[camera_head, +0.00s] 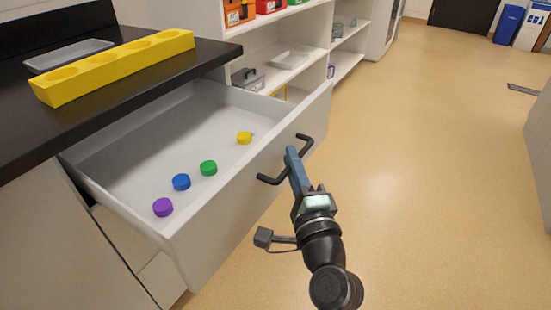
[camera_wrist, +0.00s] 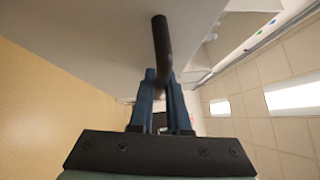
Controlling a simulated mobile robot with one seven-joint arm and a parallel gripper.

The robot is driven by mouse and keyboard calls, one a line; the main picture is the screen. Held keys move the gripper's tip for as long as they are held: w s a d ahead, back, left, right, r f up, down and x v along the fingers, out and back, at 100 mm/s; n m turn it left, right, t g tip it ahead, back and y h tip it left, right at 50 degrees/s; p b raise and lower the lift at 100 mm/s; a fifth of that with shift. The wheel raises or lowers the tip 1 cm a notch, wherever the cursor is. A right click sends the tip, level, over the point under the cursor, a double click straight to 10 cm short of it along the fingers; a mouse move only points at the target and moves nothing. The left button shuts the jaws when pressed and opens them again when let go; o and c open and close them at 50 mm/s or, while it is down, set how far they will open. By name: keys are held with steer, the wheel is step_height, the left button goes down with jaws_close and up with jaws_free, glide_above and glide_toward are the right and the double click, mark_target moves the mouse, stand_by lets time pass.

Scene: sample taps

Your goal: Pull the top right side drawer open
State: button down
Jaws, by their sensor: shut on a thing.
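The white drawer (camera_head: 225,215) under the black counter stands pulled well out, and its inside shows in the head view. Its dark bar handle (camera_head: 271,181) is on the front face. My gripper (camera_head: 292,152) is shut on the handle, with its blue fingers around the bar. In the wrist view, the handle (camera_wrist: 160,42) runs between the fingertips (camera_wrist: 161,76) against the pale drawer front (camera_wrist: 90,40). The bar part between the fingers is hidden in the head view.
Purple (camera_head: 163,207), blue (camera_head: 181,182), green (camera_head: 208,168) and yellow (camera_head: 244,138) caps lie in the drawer. A yellow holed block (camera_head: 115,66) and grey tray (camera_head: 70,54) sit on the counter (camera_head: 30,125). Open shelves (camera_head: 300,75) stand behind. The floor (camera_head: 430,160) at right is clear.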

steer(key=shift+s+d+b, duration=0.2)
steer(key=shift+s+d, duration=0.55)
steer(key=shift+d, duration=0.25)
steer(key=shift+s+d+b, duration=0.2)
steer(key=shift+s+d, duration=0.5)
steer(key=shift+d, duration=0.25)
steer(key=c, duration=0.9)
jaws_free()
steer(key=s+d+f, duration=0.1)
steer(key=s+d, duration=0.1)
steer(key=s, duration=1)
steer(key=shift+s+f, duration=0.35)
